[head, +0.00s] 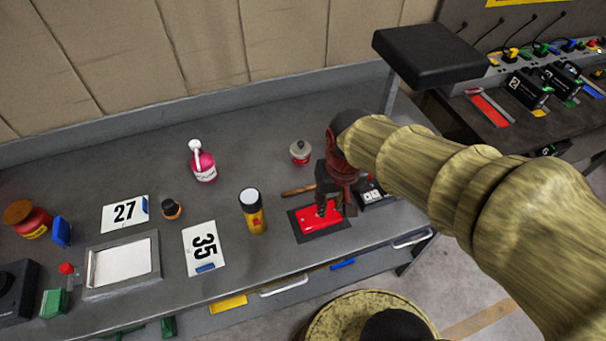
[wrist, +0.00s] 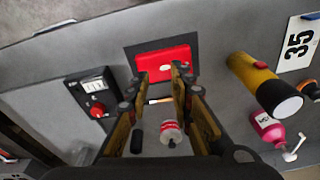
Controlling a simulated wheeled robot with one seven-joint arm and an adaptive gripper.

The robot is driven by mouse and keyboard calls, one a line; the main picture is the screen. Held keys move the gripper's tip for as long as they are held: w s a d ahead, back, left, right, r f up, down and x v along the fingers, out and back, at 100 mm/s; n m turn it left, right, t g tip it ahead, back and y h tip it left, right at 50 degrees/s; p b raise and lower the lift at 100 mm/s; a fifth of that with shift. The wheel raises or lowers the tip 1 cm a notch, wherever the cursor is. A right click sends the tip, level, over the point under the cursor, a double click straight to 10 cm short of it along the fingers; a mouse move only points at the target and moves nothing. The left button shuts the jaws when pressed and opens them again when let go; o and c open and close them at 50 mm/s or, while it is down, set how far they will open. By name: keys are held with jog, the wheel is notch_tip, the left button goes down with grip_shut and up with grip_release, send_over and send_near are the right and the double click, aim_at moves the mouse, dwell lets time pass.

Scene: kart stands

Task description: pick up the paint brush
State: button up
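The paint brush appears to be the thin brown wooden handle (head: 298,191) lying on the grey counter, just left of my gripper in the head view; its right end is hidden behind the gripper. In the wrist view a short pale orange piece (wrist: 160,100), likely the same brush, shows between the fingers, with its ends hidden by them. My gripper (head: 337,207) is above the counter, beside the brush and over the red-topped pad. In the wrist view its two fingers (wrist: 160,73) are apart with nothing held between them.
A red pad on a dark base (head: 316,222) lies in front of the brush. A black control box (head: 372,194) sits right of my gripper. The counter's back is mostly clear.

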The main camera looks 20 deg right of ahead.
jog(key=w+m+g+p, duration=0.1)
jog(key=w+m+p, duration=0.2)
jog(key=w+p, duration=0.1)
jog(key=m+t+p, duration=0.1)
jog(key=m+p, duration=0.1)
jog(key=m, duration=1)
send_near(312, 186)
jog(key=shift+w+f+b, duration=0.25)
jog(key=shift+f+b, duration=0.1)
jog(key=shift+f, duration=1)
jog(key=shift+w+f+b, duration=0.25)
jog(key=shift+f+b, duration=0.15)
jog(key=shift+f, duration=1)
jog(key=shift+w+f+b, duration=0.25)
jog(key=shift+f+b, duration=0.1)
jog(key=shift+f, duration=1)
jog(key=shift+c, duration=1.3)
grip_shut()
